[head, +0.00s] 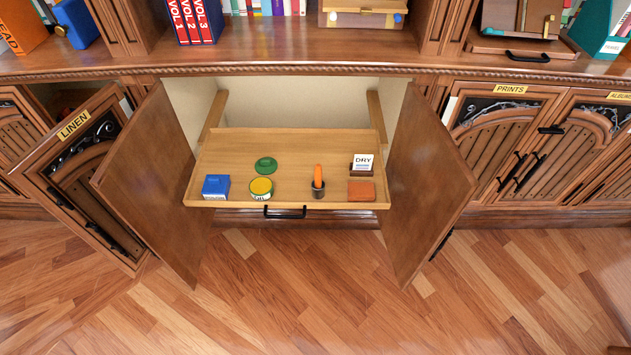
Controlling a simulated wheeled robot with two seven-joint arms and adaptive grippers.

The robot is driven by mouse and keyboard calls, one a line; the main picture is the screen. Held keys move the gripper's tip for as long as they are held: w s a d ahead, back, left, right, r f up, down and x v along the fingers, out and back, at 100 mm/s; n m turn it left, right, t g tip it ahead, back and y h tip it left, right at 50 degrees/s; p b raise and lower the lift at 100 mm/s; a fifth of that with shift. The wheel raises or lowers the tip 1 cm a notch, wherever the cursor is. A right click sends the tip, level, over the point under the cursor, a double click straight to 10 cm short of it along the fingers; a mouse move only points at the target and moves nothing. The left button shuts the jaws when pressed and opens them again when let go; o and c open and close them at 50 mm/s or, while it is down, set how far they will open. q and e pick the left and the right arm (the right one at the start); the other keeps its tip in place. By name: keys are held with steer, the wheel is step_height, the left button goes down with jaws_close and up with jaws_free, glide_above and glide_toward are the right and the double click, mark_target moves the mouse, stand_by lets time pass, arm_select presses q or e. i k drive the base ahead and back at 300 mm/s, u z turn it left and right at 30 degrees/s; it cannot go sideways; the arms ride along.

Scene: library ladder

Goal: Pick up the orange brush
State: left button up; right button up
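The orange brush (318,176) stands upright in a small dark cup (318,190) on a pulled-out wooden tray (220,150). Only its orange upper part shows; its lower end is hidden in the cup. Neither of my grippers is in the head view.
A blue box (216,187), a yellow tin (262,188), a green lid (266,165), a DRY card (363,163) and an orange-brown block (361,191) share the tray. Open cabinet doors flank it at left (150,180) and right (430,185). Floor in front is clear.

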mark_target(318, 174)
steer(key=u, duration=3.95)
steer(key=k, duration=1.55)
steer(key=z, duration=2.15)
